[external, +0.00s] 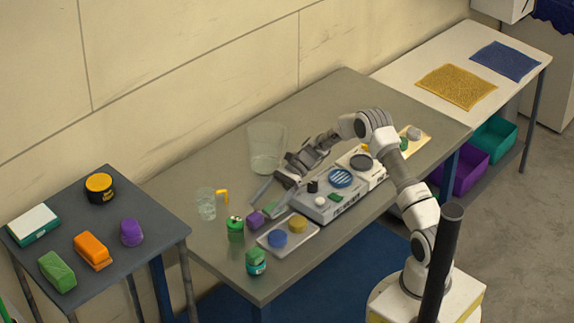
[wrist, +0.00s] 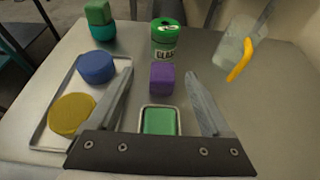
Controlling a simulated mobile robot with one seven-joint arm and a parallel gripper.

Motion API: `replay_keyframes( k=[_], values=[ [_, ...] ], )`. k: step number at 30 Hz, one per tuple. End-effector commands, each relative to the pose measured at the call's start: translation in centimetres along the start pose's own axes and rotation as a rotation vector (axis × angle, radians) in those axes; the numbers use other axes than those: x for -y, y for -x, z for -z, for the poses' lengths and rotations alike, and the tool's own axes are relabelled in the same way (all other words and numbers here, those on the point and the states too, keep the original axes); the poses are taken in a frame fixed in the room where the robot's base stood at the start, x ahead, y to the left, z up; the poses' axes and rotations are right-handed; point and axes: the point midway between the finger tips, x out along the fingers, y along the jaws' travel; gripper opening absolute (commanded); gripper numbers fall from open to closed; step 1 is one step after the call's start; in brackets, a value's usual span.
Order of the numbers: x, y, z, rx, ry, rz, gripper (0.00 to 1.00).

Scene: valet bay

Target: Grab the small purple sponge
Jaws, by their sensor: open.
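The small purple sponge (external: 256,219) is a little block on the grey table. In the wrist view the purple sponge (wrist: 162,78) lies near the line between my fingertips, a little beyond them, with nothing touching it. My gripper (external: 267,199) is open and empty, low over the table; its two fingers also show in the wrist view (wrist: 159,84). A larger, rounded purple item (external: 131,232) stands on the dark side table at the left.
A green block in a small tray (wrist: 158,121) lies before the sponge, and a green can (wrist: 166,38) stands just behind it. A tray (external: 300,243) with blue and yellow round pads is beside it. A clear jug (external: 206,203) with a yellow handle stands nearby.

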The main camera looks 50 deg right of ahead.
Motion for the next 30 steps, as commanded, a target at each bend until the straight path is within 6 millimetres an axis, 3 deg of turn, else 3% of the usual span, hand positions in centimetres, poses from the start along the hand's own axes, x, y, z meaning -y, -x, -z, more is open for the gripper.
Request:
replay_keyframes(
  k=[5,14,21,30],
  values=[
    [0.1,-1.0,0.1,0.000,0.000,0.000,0.82],
    [0.5,-5.1,0.4,0.000,0.000,-0.002,0.82],
    [0.5,-5.4,0.4,0.000,0.000,0.001,0.82],
    [0.5,-5.4,0.4,0.000,0.000,0.001,0.30]
  ],
)
